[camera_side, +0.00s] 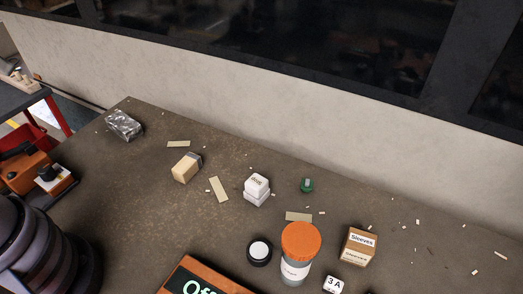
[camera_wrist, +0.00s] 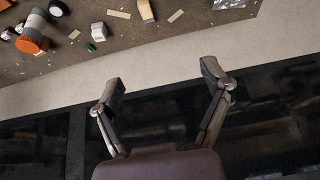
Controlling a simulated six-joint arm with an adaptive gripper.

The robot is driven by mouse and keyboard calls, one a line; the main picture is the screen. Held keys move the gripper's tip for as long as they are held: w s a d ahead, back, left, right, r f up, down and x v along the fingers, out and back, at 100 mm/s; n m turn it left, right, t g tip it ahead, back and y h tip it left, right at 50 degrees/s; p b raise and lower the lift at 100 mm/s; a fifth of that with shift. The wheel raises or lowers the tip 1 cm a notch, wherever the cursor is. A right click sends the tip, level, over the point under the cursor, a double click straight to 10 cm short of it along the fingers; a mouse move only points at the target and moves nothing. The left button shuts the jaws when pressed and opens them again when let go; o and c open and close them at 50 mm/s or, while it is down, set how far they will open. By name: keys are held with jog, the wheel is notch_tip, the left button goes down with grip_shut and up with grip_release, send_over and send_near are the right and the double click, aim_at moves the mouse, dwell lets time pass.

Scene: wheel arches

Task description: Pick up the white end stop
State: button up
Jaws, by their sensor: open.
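The white end stop (camera_side: 257,189) is a small white block with dark lettering on its upper part. It stands near the middle of the worktop in the side view. It also shows in the wrist view (camera_wrist: 98,32), toward the upper left. My gripper (camera_wrist: 163,77) is open and empty in the wrist view, with its two fingers spread wide. In that picture the fingertips lie over the pale wall strip, apart from the end stop. My gripper is not visible in the side view.
The worktop (camera_side: 400,255) holds a green piece (camera_side: 306,185), a wood-coloured block (camera_side: 187,168), a silver foil-like packet (camera_side: 124,125), a black round piece (camera_side: 259,251), an orange-lidded jar (camera_side: 300,240) and a Sleeves box (camera_side: 358,246). Flat beige strips lie around the end stop. A wall runs behind.

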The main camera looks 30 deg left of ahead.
jog(key=w+d+f+t+h, duration=0.1)
jog(key=w+d+f+h, duration=0.1)
jog(key=w+d+f, duration=0.45)
jog(key=w+d+f+h, duration=0.1)
jog(key=w+d+f, duration=0.2)
jog(key=w+d, duration=0.65)
jog(key=w+d+f+n+t, duration=0.1)
jog(key=d+f, duration=0.2)
jog(key=f, duration=0.2)
jog(key=w+d+f+t, duration=0.1)
jog(key=w+d+f, duration=0.15)
jog(key=f, duration=0.35)
jog(key=m+t, duration=0.3)
jog(key=t, duration=0.2)
send_near(252, 186)
jog(key=shift+y, duration=0.4)
jog(key=x, duration=0.4)
jog(key=d+r+x, duration=0.1)
jog(key=x, duration=0.1)
jog(key=shift+w+f, duration=0.15)
jog(key=shift+w, duration=0.15)
jog(key=shift+a+f+x, duration=0.15)
jog(key=shift+f+x, duration=0.05)
jog(key=shift+x, duration=1.2)
jog(key=shift+a+f+x, duration=0.1)
jog(key=shift+f+x, duration=0.05)
jog(key=shift+x, duration=1.25)
jog(key=shift+s, duration=0.15)
jog(key=c, duration=1.3)
